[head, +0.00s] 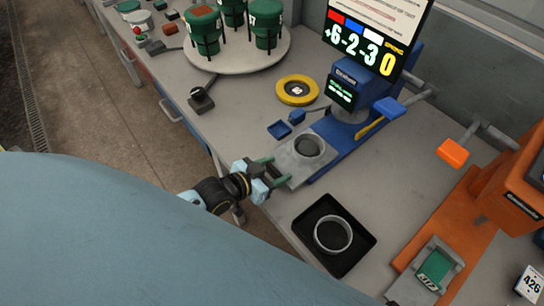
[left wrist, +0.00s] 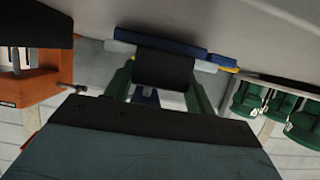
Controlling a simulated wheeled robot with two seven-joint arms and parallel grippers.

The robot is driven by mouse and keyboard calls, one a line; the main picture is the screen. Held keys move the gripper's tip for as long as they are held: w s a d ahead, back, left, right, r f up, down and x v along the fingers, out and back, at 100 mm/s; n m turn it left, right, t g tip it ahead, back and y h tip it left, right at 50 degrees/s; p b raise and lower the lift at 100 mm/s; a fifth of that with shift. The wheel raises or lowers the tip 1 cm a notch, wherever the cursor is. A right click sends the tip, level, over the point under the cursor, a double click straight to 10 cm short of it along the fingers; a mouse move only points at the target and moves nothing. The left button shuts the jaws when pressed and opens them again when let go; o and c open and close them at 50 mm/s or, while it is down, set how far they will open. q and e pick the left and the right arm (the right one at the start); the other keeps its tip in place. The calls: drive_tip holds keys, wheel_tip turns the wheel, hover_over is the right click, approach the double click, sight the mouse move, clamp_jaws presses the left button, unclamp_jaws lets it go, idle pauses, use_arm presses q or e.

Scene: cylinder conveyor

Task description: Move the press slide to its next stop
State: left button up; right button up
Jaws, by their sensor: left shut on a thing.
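The blue press (head: 362,85) stands at the upper middle of the head view. Its slide, a grey plate (head: 292,160) with a round dark-centred nest, sticks out at the front end of the blue base (head: 343,148). My left gripper (head: 274,173) is at the slide's near end, its green fingers on either side of the end piece, shut on it. In the left wrist view the fingers (left wrist: 160,85) flank a dark block (left wrist: 165,68), with a blue part behind it. My right gripper is in neither view.
A black tray (head: 364,238) with a silver ring (head: 333,235) lies close to the slide. An orange press (head: 490,205) stands right.

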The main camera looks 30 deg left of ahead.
use_arm(q)
drive_tip(key=shift+s+a, duration=0.1)
drive_tip(key=shift+s, duration=0.25)
drive_tip(key=o, duration=1.1)
drive_tip(key=shift+c, duration=0.2)
drive_tip(key=o, duration=0.3)
drive_tip(key=shift+s+a, duration=0.1)
drive_tip(key=shift+s, duration=0.1)
drive_tip(key=shift+w, duration=0.1)
drive_tip(key=p+v, duration=0.1)
drive_tip(key=v, duration=1.2)
drive_tip(key=shift+s, duration=0.2)
